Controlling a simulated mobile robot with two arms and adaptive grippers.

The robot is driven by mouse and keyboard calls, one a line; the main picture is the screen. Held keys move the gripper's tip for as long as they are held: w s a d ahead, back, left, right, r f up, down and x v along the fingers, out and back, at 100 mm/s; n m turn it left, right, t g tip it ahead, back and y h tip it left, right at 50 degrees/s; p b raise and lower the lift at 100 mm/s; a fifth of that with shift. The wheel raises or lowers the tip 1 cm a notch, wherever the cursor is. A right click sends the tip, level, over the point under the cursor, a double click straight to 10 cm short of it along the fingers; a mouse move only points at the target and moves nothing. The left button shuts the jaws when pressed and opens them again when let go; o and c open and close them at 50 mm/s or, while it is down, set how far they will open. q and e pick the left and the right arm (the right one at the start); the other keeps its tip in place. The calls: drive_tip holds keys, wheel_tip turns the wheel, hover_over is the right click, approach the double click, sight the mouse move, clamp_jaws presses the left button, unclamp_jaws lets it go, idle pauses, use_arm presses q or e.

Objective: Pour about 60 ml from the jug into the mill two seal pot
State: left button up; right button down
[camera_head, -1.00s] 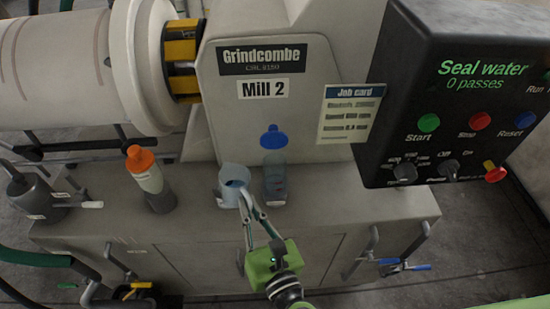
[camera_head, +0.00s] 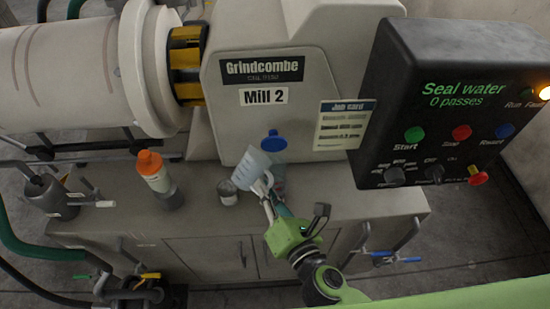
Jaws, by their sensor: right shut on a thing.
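My right gripper (camera_head: 266,192) is shut on the pale translucent jug (camera_head: 251,166), which it holds tilted above the bench top. The jug is in front of a clear pot (camera_head: 280,180), likely the mill two seal pot, and covers much of it. A round blue lid (camera_head: 273,141) shows above that pot, against the mill housing. I cannot see any stream of liquid or the level in the jug. My left gripper is not in view.
A small grey cup (camera_head: 228,192) stands on the bench (camera_head: 125,215) left of the pot. An orange-capped bottle (camera_head: 153,172) and a dark can (camera_head: 48,196) stand further left. The black control box (camera_head: 440,120) overhangs at the right, with an orange lamp lit (camera_head: 545,93).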

drive_tip(key=shift+r+m, duration=0.35)
drive_tip(key=shift+m, duration=0.15)
drive_tip(key=shift+w+d+r+m+g+y+p, duration=0.15)
drive_tip(key=shift+r+m+g+y+p, duration=0.2)
drive_tip(key=shift+r+m+p, duration=0.55)
idle(0.6)
drive_tip(key=shift+f+m, duration=0.3)
drive_tip(key=shift+w+d+f+b, duration=0.1)
drive_tip(key=shift+w+d+b, duration=0.15)
drive_tip(key=shift+d+b, duration=0.15)
idle(0.3)
drive_tip(key=shift+f+m+y, duration=0.15)
drive_tip(key=shift+m+y, duration=0.1)
drive_tip(key=shift+m, duration=0.25)
idle(0.6)
drive_tip(key=shift+f+b, duration=0.1)
drive_tip(key=shift+b, duration=0.25)
